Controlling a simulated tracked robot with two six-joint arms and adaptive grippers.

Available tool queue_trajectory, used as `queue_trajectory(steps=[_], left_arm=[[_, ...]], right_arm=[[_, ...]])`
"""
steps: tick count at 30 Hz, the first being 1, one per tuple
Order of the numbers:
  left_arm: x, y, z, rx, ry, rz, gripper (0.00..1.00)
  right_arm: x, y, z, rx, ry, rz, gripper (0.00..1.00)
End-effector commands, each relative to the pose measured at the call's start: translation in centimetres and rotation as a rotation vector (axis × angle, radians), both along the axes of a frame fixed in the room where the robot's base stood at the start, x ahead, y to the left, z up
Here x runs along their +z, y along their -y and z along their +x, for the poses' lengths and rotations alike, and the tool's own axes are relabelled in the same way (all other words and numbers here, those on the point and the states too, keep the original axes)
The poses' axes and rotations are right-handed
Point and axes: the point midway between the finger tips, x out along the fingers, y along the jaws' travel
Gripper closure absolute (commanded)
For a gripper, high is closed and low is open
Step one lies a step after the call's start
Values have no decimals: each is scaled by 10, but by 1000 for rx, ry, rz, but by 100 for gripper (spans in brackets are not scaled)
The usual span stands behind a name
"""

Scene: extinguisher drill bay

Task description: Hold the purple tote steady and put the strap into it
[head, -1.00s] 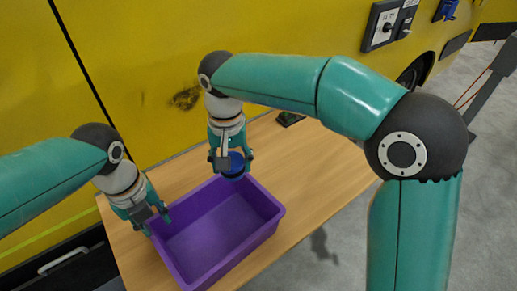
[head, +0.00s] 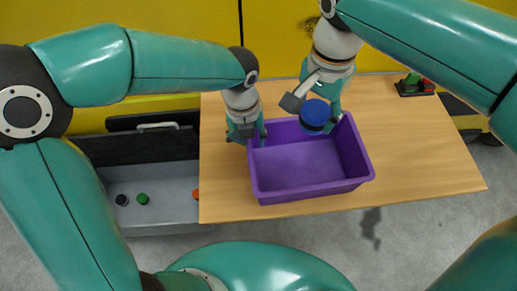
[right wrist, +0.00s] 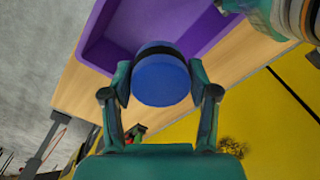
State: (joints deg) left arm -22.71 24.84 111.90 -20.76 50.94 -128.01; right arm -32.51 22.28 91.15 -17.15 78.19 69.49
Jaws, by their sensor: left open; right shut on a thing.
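The purple tote (head: 312,191) stands open on the wooden table, its inside empty where I can see it. The strap, a rolled blue disc with a dark band (head: 316,113), is held by my right gripper (head: 320,97) at the tote's far wall, over the rim. In the right wrist view the strap (right wrist: 161,82) sits between both fingers (right wrist: 160,88) and hides part of the tote (right wrist: 203,45). My left gripper (head: 247,135) is open at the tote's far left corner, fingers to either side of the wall. Whether it touches is unclear.
The table (head: 425,150) is clear to the right of the tote. A small dark item with green and red parts (head: 415,86) lies at the back right. A grey drawer (head: 165,190) with small coloured pieces is at the left. The yellow vehicle (head: 170,22) stands behind.

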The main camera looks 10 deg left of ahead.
Motion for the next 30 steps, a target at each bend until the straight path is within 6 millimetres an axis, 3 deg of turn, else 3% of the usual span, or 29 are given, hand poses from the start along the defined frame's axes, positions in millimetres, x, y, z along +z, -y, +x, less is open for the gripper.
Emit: queue_trajectory(steps=[1,3,9,22,23,29,30], left_arm=[[-15,1,-2,-3,-11,4,66],[-27,1,-2,-2,-10,4,66],[-50,3,0,-1,-7,2,66],[-59,4,0,-2,-2,1,66],[-59,4,0,-2,-2,1,67],[-59,4,1,-2,-2,1,100],[-59,4,1,-2,-2,1,100]], right_arm=[[-2,0,0,0,0,0,99],[-2,0,0,-1,0,0,99],[-1,0,0,-1,0,0,99],[-1,1,0,-1,0,0,99],[-1,1,0,-1,0,0,99],[-1,1,0,-1,0,0,99],[-1,1,0,-1,0,0,99]])
